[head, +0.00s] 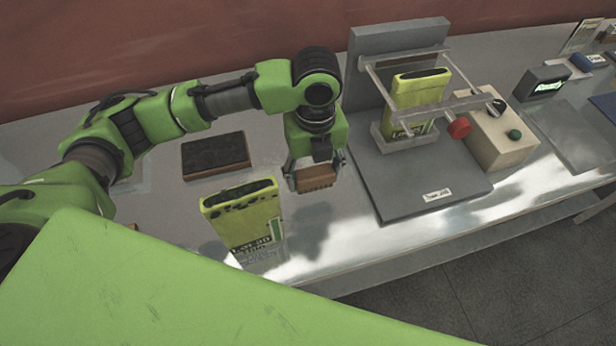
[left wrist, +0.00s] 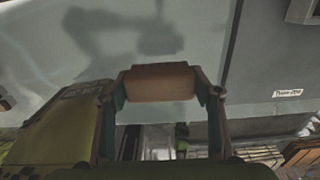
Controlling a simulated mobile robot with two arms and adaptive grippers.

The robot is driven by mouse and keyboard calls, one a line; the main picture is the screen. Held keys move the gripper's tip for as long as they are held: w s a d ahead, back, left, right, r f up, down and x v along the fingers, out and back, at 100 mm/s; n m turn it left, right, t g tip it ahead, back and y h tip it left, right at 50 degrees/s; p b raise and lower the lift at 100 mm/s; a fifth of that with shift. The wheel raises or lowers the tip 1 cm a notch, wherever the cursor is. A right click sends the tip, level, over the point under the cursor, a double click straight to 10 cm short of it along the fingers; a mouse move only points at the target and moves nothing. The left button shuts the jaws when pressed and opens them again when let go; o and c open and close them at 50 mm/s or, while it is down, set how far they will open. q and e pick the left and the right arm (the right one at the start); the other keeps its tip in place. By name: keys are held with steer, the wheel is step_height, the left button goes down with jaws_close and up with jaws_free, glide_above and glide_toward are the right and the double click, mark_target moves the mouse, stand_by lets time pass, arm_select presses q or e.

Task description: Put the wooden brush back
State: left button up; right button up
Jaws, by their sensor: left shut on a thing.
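My left gripper (head: 314,179) is shut on the wooden brush (head: 316,177), a brown block. It holds the brush above the metal table, between the standing yellow-green bag and the grey filler base. In the left wrist view the brush (left wrist: 160,82) spans the gap between both fingers (left wrist: 163,95). A dark, flat block with a brown edge (head: 215,156) lies on the table to the left of the gripper; I cannot tell for sure what it is. My right gripper does not show.
A yellow-green bag (head: 245,222) stands open at the table's front, left of the gripper. The grey filler (head: 425,195) holds another bag (head: 415,95) on the right. A beige control box (head: 500,138) stands beside it. The metal table's (head: 345,243) front edge is close to the bag.

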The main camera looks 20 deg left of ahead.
mark_target(309, 183)
arm_select(q)
steer(key=shift+w+a+f, duration=0.25)
steer(key=shift+a+f, duration=0.1)
steer(key=shift+f, duration=0.15)
steer(key=shift+w+a+f, duration=0.25)
steer(key=shift+a+f, duration=0.05)
steer(key=shift+f, duration=0.2)
steer(key=f+p, duration=0.2)
steer(key=f, duration=0.1)
steer(key=shift+w+a, duration=0.15)
steer(key=shift+a, duration=0.05)
steer(key=shift+f, duration=0.3)
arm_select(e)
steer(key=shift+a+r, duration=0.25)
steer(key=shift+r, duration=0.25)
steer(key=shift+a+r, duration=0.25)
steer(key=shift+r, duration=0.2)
arm_select(q)
steer(key=shift+f, duration=0.15)
steer(key=o, duration=1)
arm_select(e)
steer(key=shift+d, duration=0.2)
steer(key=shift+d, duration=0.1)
